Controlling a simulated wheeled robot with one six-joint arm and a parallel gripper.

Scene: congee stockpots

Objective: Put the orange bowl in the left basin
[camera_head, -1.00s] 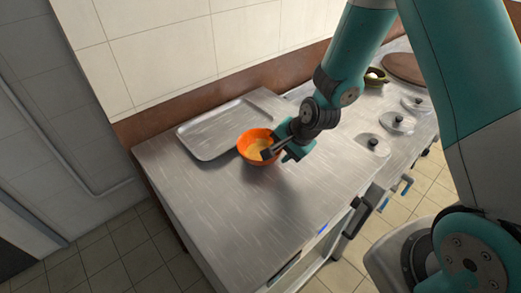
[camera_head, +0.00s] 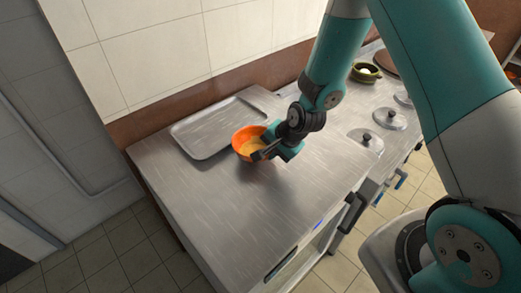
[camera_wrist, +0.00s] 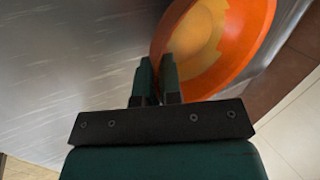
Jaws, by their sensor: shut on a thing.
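The orange bowl (camera_head: 241,137) with a yellowish inside is at the front right corner of the tray in the head view, above the steel counter. It also fills the upper right of the wrist view (camera_wrist: 258,48). My gripper (camera_head: 262,152) is shut on the bowl's near right rim. In the wrist view its two fingers (camera_wrist: 157,82) are close together at the bowl's edge. The bowl looks slightly tilted, and I cannot tell how far it is above the counter. No basin shows clearly in these views.
A shallow metal tray (camera_head: 190,140) lies on the steel counter (camera_head: 215,205) against the wall. Lidded wells (camera_head: 366,141) and a dark green bowl (camera_head: 365,73) are at the right. The counter's front left is clear.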

